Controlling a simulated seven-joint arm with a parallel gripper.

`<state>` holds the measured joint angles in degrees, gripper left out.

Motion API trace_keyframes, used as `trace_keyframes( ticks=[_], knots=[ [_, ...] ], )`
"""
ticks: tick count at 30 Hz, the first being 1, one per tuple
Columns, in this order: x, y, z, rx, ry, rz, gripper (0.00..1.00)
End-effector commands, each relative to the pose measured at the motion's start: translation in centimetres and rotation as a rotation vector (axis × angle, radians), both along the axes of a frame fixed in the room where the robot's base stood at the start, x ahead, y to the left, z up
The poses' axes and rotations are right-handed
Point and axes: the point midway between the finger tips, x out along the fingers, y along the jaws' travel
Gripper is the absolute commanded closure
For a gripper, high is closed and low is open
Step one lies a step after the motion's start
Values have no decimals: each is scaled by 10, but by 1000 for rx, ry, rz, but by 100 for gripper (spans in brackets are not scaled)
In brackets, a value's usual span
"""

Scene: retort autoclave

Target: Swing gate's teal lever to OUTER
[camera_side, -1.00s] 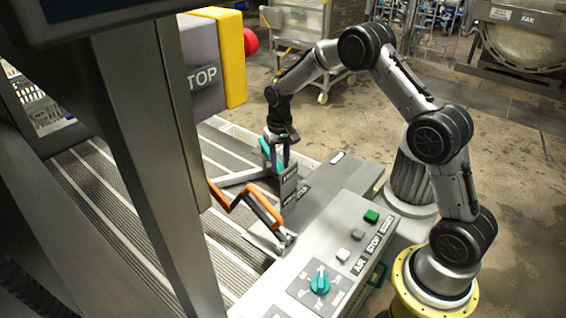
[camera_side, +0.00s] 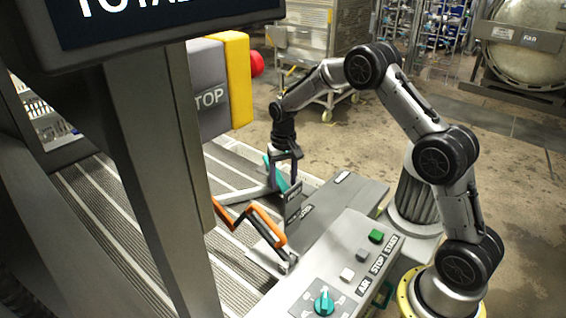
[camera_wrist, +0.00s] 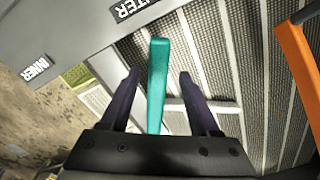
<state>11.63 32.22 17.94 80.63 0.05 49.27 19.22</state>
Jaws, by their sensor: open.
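The gate's teal lever (camera_wrist: 157,85) stands up between my gripper's two fingers (camera_wrist: 159,90) in the wrist view, with clear gaps on both sides. My gripper is open and not closed on it. In the side view my gripper (camera_side: 285,168) points down over the lever (camera_side: 281,186), at the edge of the grey housing beside the conveyor; the fingers partly hide the lever. In the wrist view an INNER label (camera_wrist: 36,68) is at the left, and a partly cut-off label ending in NTER (camera_wrist: 136,8) is at the top. I cannot make out an OUTER label.
An orange bar (camera_side: 262,222) crosses the conveyor (camera_side: 130,225) near the lever; it also shows at the wrist view's right edge (camera_wrist: 297,70). A control panel (camera_side: 345,262) with buttons and a teal knob (camera_side: 324,304) is in front. A yellow-and-grey STOP box (camera_side: 215,85) hangs at the left.

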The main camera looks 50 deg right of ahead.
Motion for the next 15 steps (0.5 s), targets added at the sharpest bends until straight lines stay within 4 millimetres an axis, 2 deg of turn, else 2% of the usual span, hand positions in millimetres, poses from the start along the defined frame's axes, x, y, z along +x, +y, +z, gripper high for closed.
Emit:
trace_keyframes(
  ticks=[15],
  knots=[
    [1, 0, 104, -1, -8, 0, 38]
  ],
)
